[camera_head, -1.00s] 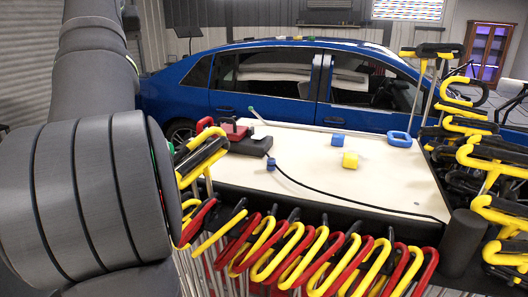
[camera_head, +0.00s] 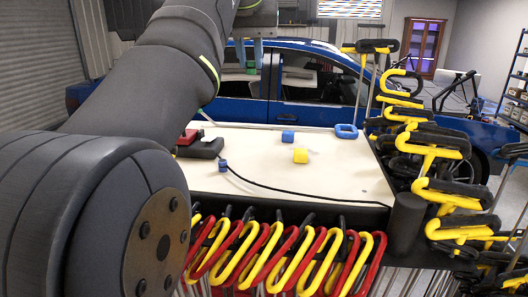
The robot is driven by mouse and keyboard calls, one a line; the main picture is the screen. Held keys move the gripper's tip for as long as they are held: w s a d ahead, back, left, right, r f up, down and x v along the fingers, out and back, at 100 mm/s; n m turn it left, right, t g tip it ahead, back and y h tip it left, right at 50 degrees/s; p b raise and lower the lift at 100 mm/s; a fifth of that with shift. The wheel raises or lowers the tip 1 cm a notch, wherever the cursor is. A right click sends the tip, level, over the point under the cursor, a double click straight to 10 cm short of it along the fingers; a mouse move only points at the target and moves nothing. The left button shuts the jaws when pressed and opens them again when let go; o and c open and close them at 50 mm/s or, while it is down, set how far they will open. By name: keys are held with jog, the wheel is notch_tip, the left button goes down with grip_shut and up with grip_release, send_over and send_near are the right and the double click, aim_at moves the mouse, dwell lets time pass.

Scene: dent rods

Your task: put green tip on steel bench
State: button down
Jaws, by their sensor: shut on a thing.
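My gripper (camera_head: 249,60) is raised at the top, in front of the blue car and above the far side of the bench. A thin pale rod end (camera_head: 207,118) shows at the bench's back left, beside my arm. The bench (camera_head: 340,172) has a pale, flat top and a dark front edge; I cannot tell if it is the steel bench.
Several yellow and red handles (camera_head: 290,255) line the front; more stand right.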

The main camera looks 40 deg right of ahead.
jog(key=s+d+m+g+h, duration=0.1)
jog(key=s+d+m, duration=0.2)
jog(key=s+d, duration=0.5)
jog(key=shift+s+f+n, duration=0.6)
jog(key=shift+s+f, duration=1.1)
jog(key=shift+f, duration=3.85)
jog(key=w+a+f, duration=0.1)
jog(key=w+f, duration=0.1)
jog(key=w, duration=0.1)
jog(key=w+f, duration=0.2)
jog(key=w, duration=0.2)
jog(key=w+a+f, duration=0.1)
jog(key=w+f, duration=0.1)
jog(key=w, duration=0.2)
jog(key=shift+a+f, duration=0.3)
jog(key=shift+f, duration=0.1)
jog(key=shift+w+f, duration=0.1)
jog(key=shift+f, duration=1.95)
jog(key=shift+f, duration=0.15)
jog(key=c, duration=1.3)
grip_release()
